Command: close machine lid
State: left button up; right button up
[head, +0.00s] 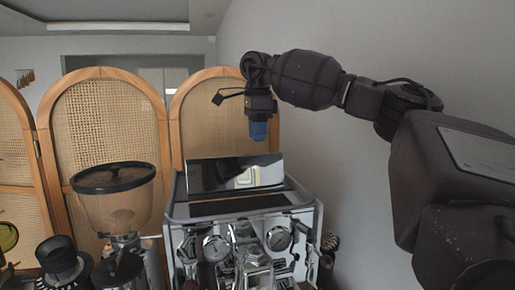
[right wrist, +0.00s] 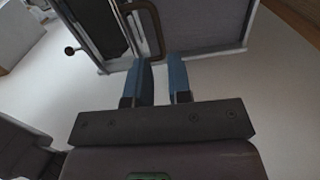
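The coffee machine (head: 245,208) stands at the lower centre of the head view. Its shiny lid (head: 236,175) is raised and tilted up from the top of the machine. My right gripper (head: 258,138) hangs with its blue fingertips pointing down, just above the lid's top edge in the picture. I cannot tell its depth relative to the lid. In the right wrist view the two blue fingers (right wrist: 163,80) are apart with nothing between them. Part of a grey body (right wrist: 205,24), apparently the machine, lies beyond the fingertips. My left gripper is not in view.
A coffee grinder (head: 113,195) with a clear hopper stands left of the machine. A wood and cane folding screen (head: 105,110) stands behind. A plain wall (head: 345,170) is on the right. The space above the machine is free apart from my right arm.

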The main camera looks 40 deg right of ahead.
jog(key=shift+f, duration=2.1)
grip_shut()
